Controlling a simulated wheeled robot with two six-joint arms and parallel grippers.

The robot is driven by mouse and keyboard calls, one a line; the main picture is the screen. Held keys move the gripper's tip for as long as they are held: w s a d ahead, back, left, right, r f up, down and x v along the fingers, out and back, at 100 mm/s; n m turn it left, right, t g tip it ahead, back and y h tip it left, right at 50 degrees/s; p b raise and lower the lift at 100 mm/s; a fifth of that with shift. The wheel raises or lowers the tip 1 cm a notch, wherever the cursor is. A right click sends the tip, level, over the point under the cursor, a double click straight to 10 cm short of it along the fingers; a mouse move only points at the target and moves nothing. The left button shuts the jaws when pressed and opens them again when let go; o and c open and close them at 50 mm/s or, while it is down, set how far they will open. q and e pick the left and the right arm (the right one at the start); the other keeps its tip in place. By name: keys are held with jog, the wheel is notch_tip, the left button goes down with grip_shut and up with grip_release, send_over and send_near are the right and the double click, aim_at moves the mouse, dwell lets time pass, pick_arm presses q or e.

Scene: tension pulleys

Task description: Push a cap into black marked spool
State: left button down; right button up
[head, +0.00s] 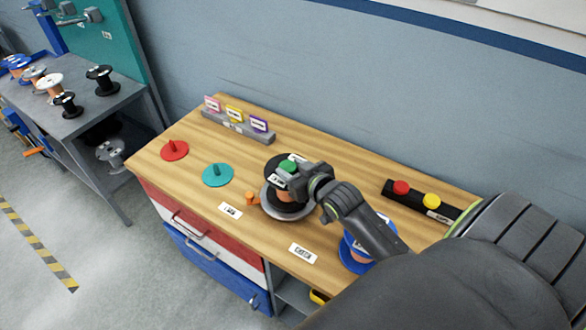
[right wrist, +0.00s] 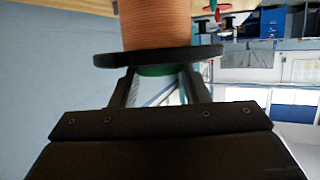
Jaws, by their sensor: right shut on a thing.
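A black spool (head: 279,164) wound with copper-coloured wire stands upright on the wooden workbench, on a round grey base (head: 268,201). My right gripper (head: 299,171) is at the top of this spool and shut on a green cap (head: 288,166). In the right wrist view, the black flange (right wrist: 158,57) and copper winding (right wrist: 155,22) show inverted. The green cap (right wrist: 157,71) there lies between my fingers, right at the flange; how deep it sits is hidden. My left gripper is not in view.
A red disc (head: 174,151) and a teal disc (head: 217,175) lie left on the bench. A blue spool (head: 352,262) stands to the right, partly behind my arm. A black strip (head: 415,203) holds red and yellow buttons. A card rack (head: 238,126) stands behind.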

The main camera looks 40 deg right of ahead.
jog(key=shift+s+f, duration=0.2)
jog(key=shift+f, duration=0.25)
jog(key=o, duration=1)
jog(key=shift+o, duration=0.2)
jog(key=shift+s+r, duration=0.15)
jog(key=shift+s, duration=0.3)
jog(key=v, duration=1.6)
jog(key=shift+a+r+b, duration=0.15)
jog(key=shift+r+b, duration=0.2)
jog(key=shift+r, duration=0.05)
jog(key=shift+s, duration=0.15)
